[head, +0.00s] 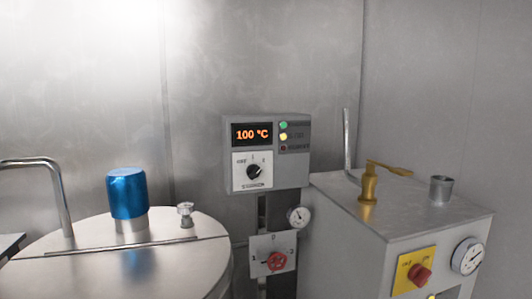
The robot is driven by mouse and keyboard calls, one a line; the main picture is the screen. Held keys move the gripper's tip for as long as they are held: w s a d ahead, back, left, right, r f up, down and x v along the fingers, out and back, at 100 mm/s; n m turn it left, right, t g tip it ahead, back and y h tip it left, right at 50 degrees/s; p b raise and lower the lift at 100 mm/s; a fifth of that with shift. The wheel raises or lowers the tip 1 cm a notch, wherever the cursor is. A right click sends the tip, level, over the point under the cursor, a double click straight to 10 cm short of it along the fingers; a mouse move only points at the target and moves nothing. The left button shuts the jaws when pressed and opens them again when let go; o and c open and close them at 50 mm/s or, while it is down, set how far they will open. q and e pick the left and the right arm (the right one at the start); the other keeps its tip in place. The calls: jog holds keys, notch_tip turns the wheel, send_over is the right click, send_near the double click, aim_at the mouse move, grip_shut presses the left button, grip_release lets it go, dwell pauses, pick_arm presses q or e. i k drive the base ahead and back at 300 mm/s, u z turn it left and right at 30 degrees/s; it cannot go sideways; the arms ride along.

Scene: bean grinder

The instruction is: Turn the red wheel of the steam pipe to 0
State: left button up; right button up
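The red wheel (277,261) sits on a pale square plate (261,243) with small marks around it, low in the middle of the head view. The marks are too small to read with certainty. A small round gauge (298,217) is just above the plate to the right. Neither of my grippers is in view, and nothing touches the wheel.
A control box (268,152) reading 100 °C is above the wheel. A steel tank (190,265) with a blue cap (127,193) stands left. A grey metal box (415,222) with a brass valve (368,183), red knob (420,274) and gauge (467,257) stands right.

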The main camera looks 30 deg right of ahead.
aim_at(277, 261)
jog(key=z, duration=1.05)
jog(key=i, duration=0.35)
jog(key=u, duration=0.2)
